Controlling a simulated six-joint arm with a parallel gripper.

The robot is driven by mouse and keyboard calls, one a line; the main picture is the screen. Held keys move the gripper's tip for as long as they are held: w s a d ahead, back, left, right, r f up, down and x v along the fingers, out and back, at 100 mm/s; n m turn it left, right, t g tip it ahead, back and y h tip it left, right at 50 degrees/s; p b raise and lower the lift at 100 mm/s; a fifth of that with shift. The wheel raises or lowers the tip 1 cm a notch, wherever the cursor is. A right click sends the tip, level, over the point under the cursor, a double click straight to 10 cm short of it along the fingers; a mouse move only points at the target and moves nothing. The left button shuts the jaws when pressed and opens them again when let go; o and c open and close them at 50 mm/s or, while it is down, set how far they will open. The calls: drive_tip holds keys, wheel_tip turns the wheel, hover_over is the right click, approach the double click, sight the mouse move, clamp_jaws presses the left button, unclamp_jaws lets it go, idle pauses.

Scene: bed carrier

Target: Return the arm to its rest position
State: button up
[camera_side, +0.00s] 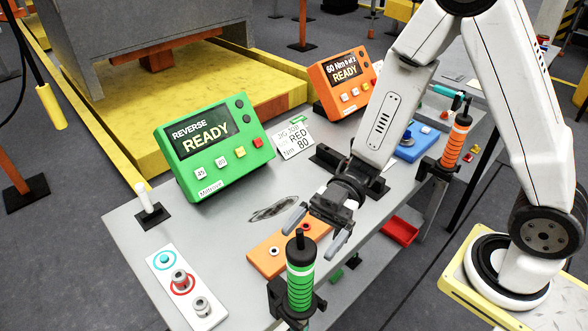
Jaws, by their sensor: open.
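My gripper (317,231) is open and empty, pointing down over the right part of an orange block (270,258) on the grey table (228,281). The block has small round holes or inserts on top. Its right part is partly hidden by my gripper and a green tool. My arm reaches in from its base at the lower right, bent high at the top edge. Whether the fingertips touch the block cannot be told.
A green-banded tool (300,275) stands upright close in front of my gripper. An orange-banded tool (456,140) stands to the right. A green control box (215,146) reads "REVERSE READY"; an orange one (341,84) reads "READY". A white button panel (183,285) lies at the front left.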

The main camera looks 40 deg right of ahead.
drive_tip(key=w+d+f+m+t+h, duration=0.25)
drive_tip(key=w+m+t+h, duration=0.2)
drive_tip(key=w+t, duration=0.4)
drive_tip(key=w+d+f+m+t+h, duration=0.1)
drive_tip(key=w+d+m+t+h, duration=0.35)
drive_tip(key=d+m+h, duration=0.4)
drive_tip(key=s+d+m+g+h, duration=0.4)
drive_tip(key=s+d+m+g, duration=0.3)
drive_tip(key=s, duration=0.3)
drive_tip(key=shift+d+f, duration=0.35)
drive_tip(key=shift+d, duration=0.35)
